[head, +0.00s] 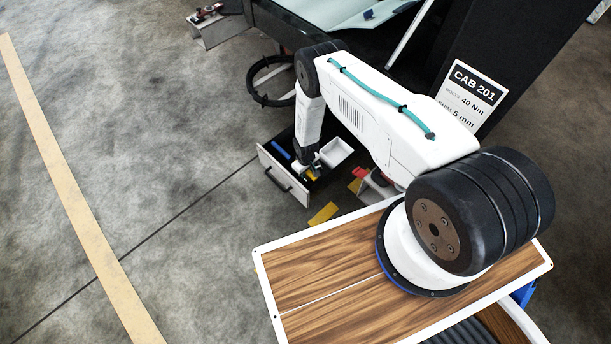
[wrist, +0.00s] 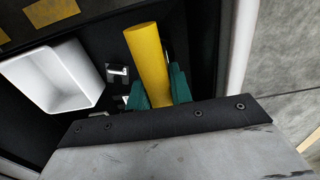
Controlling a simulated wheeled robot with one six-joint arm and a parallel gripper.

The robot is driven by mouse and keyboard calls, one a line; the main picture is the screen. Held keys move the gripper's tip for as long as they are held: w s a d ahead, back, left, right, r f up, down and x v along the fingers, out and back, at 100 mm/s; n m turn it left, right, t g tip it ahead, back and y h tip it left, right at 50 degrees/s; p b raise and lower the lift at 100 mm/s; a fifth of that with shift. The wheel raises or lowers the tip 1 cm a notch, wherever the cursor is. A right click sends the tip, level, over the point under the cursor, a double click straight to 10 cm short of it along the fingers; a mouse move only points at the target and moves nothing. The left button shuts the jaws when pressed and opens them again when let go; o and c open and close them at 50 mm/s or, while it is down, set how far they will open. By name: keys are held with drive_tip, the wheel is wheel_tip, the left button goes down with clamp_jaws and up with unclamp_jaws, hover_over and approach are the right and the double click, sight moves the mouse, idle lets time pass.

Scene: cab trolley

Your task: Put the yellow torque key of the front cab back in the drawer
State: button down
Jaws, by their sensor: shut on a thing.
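The yellow torque key (wrist: 147,58) is a plain yellow cylinder between the two green fingers of my gripper (wrist: 160,88). My gripper is shut on it. In the head view, my gripper (head: 309,170) is down at the open drawer (head: 292,187), near its right front part, and only a little yellow shows. In the wrist view, the drawer's black interior lies behind the key. I cannot tell whether the key touches the drawer floor.
A white bin (head: 335,152) stands in the drawer and shows left of the key in the wrist view (wrist: 52,78). A small metal piece (wrist: 117,75) lies between them. A blue item (head: 280,149) lies at the drawer's left. A sign (head: 470,95) reads CAB 201. Floor at left is open.

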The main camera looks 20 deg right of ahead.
drive_tip(key=shift+f, duration=1.25)
drive_tip(key=shift+f, duration=0.2)
drive_tip(key=c, duration=1.3)
unclamp_jaws()
drive_tip(key=shift+o, duration=0.2)
drive_tip(key=shift+r, duration=0.1)
